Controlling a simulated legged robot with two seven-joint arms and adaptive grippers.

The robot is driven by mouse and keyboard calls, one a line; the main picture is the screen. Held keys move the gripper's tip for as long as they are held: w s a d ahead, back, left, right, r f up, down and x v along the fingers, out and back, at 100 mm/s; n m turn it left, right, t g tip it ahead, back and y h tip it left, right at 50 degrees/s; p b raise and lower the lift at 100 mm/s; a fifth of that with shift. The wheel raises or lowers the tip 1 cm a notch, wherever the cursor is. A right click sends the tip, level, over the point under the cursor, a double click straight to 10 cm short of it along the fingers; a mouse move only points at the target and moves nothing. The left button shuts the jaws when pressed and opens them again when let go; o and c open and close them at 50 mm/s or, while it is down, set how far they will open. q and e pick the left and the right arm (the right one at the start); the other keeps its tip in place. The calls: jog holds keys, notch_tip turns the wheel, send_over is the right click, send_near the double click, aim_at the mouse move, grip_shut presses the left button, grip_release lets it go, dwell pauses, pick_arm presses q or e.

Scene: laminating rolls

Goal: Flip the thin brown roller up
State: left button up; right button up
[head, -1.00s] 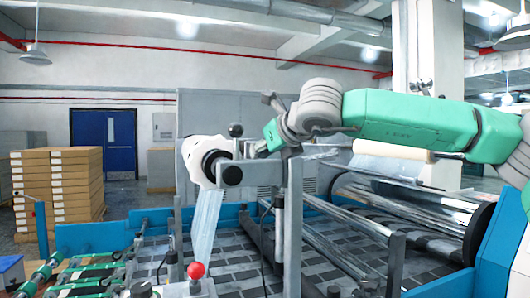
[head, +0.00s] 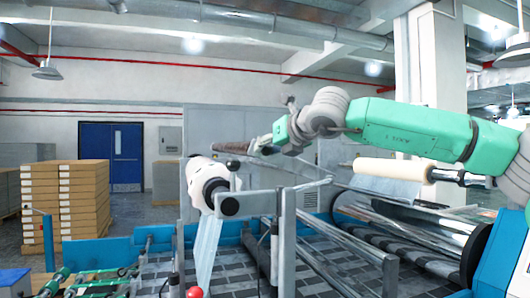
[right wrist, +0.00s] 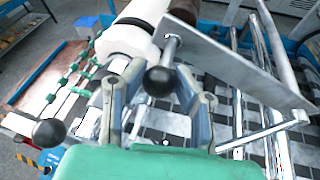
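The thin brown roller (head: 232,147) shows in the head view as a dark, slightly tilted rod above the white roll (head: 207,178). A dark brown piece (right wrist: 183,12) at the top edge of the right wrist view appears to be its end. My right gripper (head: 268,146) is beside the rod's right end; contact is unclear. In the right wrist view, my right gripper's fingers (right wrist: 158,88) are apart, with a black ball knob (right wrist: 162,80) on a short metal stem between or just beyond them. My left gripper is not in view.
A metal bracket plate (right wrist: 240,70) stands close to the right finger. Another black knob (right wrist: 48,132) is at lower left. A cream roller (head: 393,169) lies below my right arm. Stacked boxes (head: 65,200) stand far left.

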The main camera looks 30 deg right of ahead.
jog(key=o, duration=0.4)
jog(key=shift+d+r, duration=0.1)
jog(key=shift+r, duration=0.05)
jog(key=shift+s+d, duration=0.15)
jog(key=v, duration=1.1)
jog(key=shift+s+d, duration=0.1)
jog(key=shift+s, duration=0.3)
